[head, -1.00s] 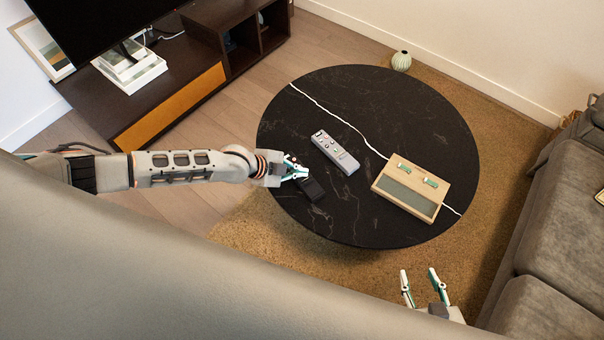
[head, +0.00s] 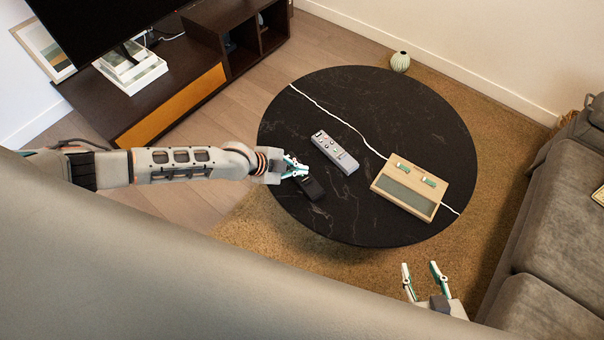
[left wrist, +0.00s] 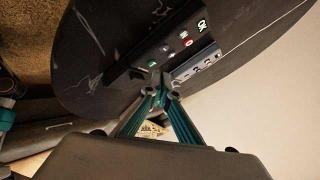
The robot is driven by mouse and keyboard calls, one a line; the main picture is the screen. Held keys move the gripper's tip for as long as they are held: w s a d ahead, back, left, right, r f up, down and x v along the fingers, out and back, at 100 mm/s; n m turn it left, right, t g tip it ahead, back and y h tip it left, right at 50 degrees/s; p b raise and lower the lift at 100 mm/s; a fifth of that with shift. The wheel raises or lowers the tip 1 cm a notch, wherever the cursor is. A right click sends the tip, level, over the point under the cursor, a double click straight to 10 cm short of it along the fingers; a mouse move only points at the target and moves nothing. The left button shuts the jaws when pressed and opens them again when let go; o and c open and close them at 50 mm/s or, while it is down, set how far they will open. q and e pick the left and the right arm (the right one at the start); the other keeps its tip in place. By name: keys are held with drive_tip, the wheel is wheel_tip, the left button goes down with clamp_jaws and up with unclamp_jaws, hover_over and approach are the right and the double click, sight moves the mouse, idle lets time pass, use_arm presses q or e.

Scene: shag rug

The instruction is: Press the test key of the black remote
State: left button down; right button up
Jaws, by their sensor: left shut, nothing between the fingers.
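The black remote (head: 313,188) lies on the round dark table, near its left edge. My left gripper (head: 302,170) is shut and empty, with its fingertips over the far end of the black remote, hiding part of it. In the left wrist view the shut fingertips (left wrist: 160,88) are at the black remote (left wrist: 190,42), close to a green key; red and white keys and a white label show further along. I cannot tell whether the tips touch a key. My right gripper (head: 424,276) is open and empty, in front of the table.
A grey remote (head: 335,152) lies to the right of the black one. A wooden box with a grey panel (head: 405,195) stands further right on the table (head: 420,110). A grey sofa (head: 560,245) is at the right.

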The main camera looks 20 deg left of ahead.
sight(300, 176)
use_arm(q)
drive_tip(key=shift+w+r+p, duration=0.1)
drive_tip(key=shift+r+p, duration=0.35)
drive_tip(key=shift+r, duration=0.35)
drive_tip(key=shift+r+p, duration=1.3)
drive_tip(key=shift+r, duration=0.5)
drive_tip(key=shift+f, duration=0.1)
use_arm(e)
drive_tip(key=shift+t, duration=0.4)
drive_tip(key=r, duration=0.1)
drive_tip(key=w+r, duration=0.1)
drive_tip(key=r, duration=0.1)
drive_tip(key=w+r, duration=0.1)
drive_tip(key=r, duration=0.1)
drive_tip(key=shift+r, duration=0.2)
